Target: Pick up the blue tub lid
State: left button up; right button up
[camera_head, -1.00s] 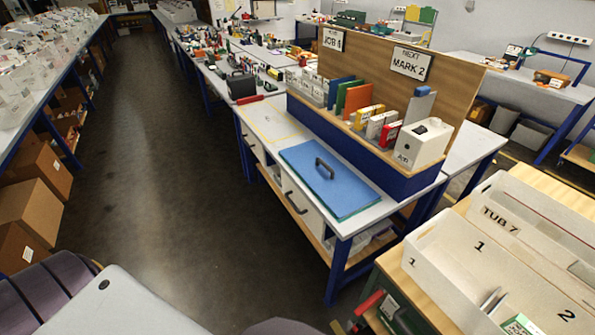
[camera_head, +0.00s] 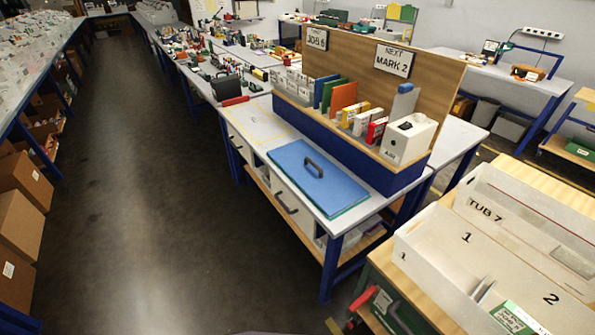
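The blue tub lid (camera_head: 325,182) is a flat blue panel with a dark handle (camera_head: 314,167) on top. It lies flat on the near end of the white-topped workbench (camera_head: 243,123), in front of the wooden organizer. A green edge shows along its near side. Neither of my grippers is in view, and nothing is seen touching the lid.
A white box tub marked TUB 7 (camera_head: 487,210) stands on a wooden-topped table at the lower right. The organizer's wooden back board (camera_head: 345,67) rises behind the lid. Cardboard boxes (camera_head: 20,222) sit under the left bench. The dark floor aisle (camera_head: 135,200) is clear.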

aim_at(329, 187)
jog(key=i+j+z, duration=0.3)
jog(key=j, duration=0.25)
jog(key=i+j+z, duration=0.35)
jog(key=j, duration=0.35)
